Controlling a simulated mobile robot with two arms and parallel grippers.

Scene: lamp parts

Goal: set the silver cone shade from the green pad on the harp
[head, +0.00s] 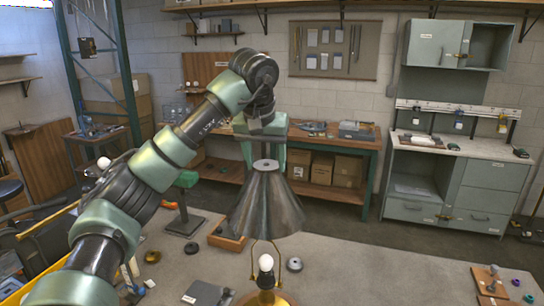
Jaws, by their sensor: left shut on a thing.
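My left gripper (265,158) is shut on the silver cone shade (266,205) near its narrow top. The shade hangs upright, wide end down, above the table. Below it stands a lamp with a brass base (265,299) and a round white bulb (266,262). The brass wires of the harp (252,256) rise on both sides of the bulb. Their upper part is hidden at the shade's lower rim, so I cannot tell whether the shade touches the harp. I cannot make out the green pad. My right gripper is not in view.
On the grey table (370,275), a grey disc (294,264) lies right of the lamp and a dark slab (207,293) to its left. A wooden tray (228,241) sits behind the shade. A wooden board (489,284) with small parts is far right. Free room lies between.

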